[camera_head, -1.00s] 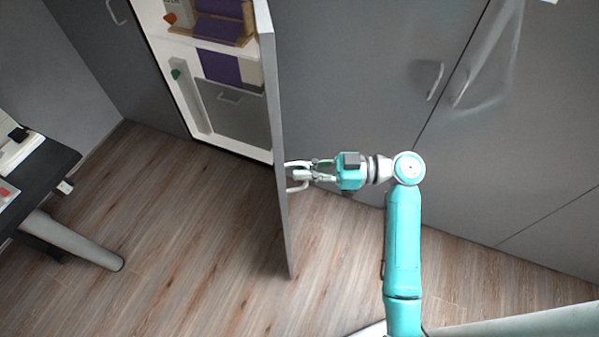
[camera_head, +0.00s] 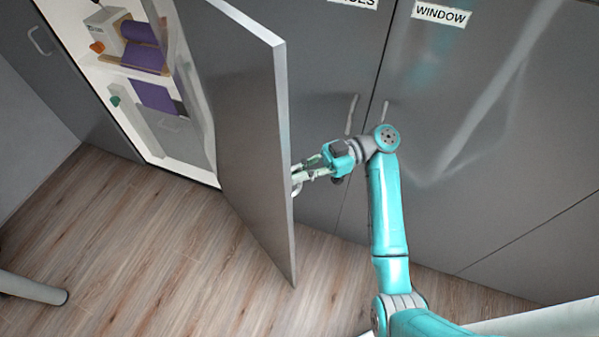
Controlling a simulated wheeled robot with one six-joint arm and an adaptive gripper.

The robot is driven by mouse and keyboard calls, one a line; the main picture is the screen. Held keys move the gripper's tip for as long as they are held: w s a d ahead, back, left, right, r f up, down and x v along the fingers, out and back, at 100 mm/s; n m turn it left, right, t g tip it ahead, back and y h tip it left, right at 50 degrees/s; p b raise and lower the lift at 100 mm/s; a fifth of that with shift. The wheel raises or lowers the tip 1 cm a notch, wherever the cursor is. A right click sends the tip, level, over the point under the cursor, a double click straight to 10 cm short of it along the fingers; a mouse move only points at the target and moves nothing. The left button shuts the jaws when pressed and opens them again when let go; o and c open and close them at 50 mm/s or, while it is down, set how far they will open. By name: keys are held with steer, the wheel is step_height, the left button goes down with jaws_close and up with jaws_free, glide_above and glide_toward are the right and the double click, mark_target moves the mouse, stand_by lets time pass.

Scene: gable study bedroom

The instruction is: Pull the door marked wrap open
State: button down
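A grey cabinet door (camera_head: 243,130) stands swung out from the cabinet, its free edge towards me. No label reading wrap shows on the side I see. Behind it the white-lined cabinet inside (camera_head: 160,150) is open to view, with purple rolls (camera_head: 142,57) on its shelves. My gripper (camera_head: 297,181) is at the outer face of the door, near its free edge, with its fingers around or beside the pale handle (camera_head: 296,188). The fingers look close together at the handle, but whether they clamp it is too small to tell.
Shut grey doors stand to the right; one label reads WINDOW (camera_head: 441,13), another is cut off. Their handles (camera_head: 352,114) stick out behind my arm. A grey cylinder (camera_head: 30,288) lies at the lower left. The wooden floor (camera_head: 150,260) left of the door is clear.

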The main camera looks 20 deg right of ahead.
steer(key=shift+d+f, duration=0.2)
steer(key=shift+d, duration=0.25)
steer(key=c, duration=1.2)
jaws_free()
steer(key=shift+c, duration=0.2)
steer(key=shift+r, duration=0.1)
step_height(320, 180, up, 10)
